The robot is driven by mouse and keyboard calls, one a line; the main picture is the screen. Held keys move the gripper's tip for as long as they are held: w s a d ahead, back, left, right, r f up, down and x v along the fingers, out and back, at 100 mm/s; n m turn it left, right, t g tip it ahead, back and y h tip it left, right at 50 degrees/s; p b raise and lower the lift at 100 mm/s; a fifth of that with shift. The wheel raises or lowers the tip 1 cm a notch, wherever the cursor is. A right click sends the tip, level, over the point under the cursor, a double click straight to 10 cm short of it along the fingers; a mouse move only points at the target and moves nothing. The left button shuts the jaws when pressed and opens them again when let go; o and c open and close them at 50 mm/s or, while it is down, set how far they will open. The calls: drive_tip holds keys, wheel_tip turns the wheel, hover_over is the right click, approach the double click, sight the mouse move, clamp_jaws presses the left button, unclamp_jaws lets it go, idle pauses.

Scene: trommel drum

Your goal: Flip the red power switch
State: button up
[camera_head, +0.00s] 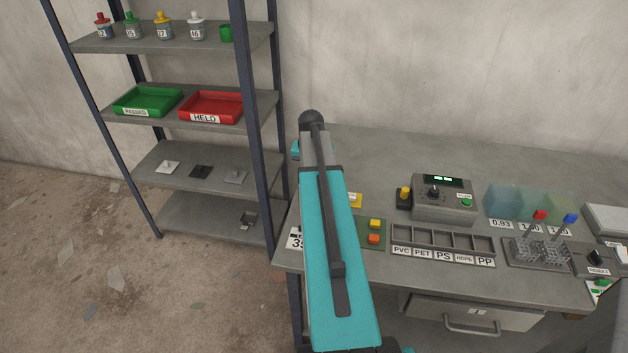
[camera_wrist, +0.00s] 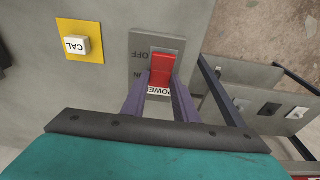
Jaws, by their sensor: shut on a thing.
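The red power switch (camera_wrist: 162,66) shows in the wrist view on a grey plate (camera_wrist: 180,43) marked OFF and ON, with a POWER label partly hidden by my fingers. My gripper (camera_wrist: 161,80) has its two purple fingers on either side of the red switch, shut on it. I cannot tell for sure which way the switch is tipped. In the head view, my teal arm hides the switch and my fingers.
A white CAL button (camera_wrist: 76,45) on a yellow plate sits beside the switch. On the bench (camera_head: 350,150) are a control box (camera_head: 443,207), a labelled sorting tray (camera_head: 443,246) and orange and yellow buttons (camera_head: 374,232). A metal shelf (camera_head: 190,100) with trays stands left.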

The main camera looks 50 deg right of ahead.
drive_tip(key=shift+s+a+f+h+b, duration=0.2)
drive_tip(key=shift+h+b, duration=0.1)
drive_tip(key=shift+b, duration=0.2)
drive_tip(key=b, duration=0.1)
drive_tip(key=t+h+b, duration=0.1)
drive_tip(key=shift+s+a+r+b, duration=0.1)
drive_tip(key=shift+a+b, duration=0.15)
drive_tip(key=shift+b, duration=0.05)
drive_tip(key=shift+t+h, duration=0.3)
drive_tip(key=shift+r+b, duration=0.1)
drive_tip(key=shift+b, duration=0.2)
drive_tip(key=o, duration=1.1)
drive_tip(key=shift+c, duration=0.2)
drive_tip(key=shift+r, duration=0.15)
drive_tip(key=b+v, duration=0.1)
drive_tip(key=v, duration=1.2)
drive_tip(key=shift+a+r+b, duration=0.2)
drive_tip(key=shift+a+b, duration=0.05)
drive_tip(key=shift+b, duration=0.05)
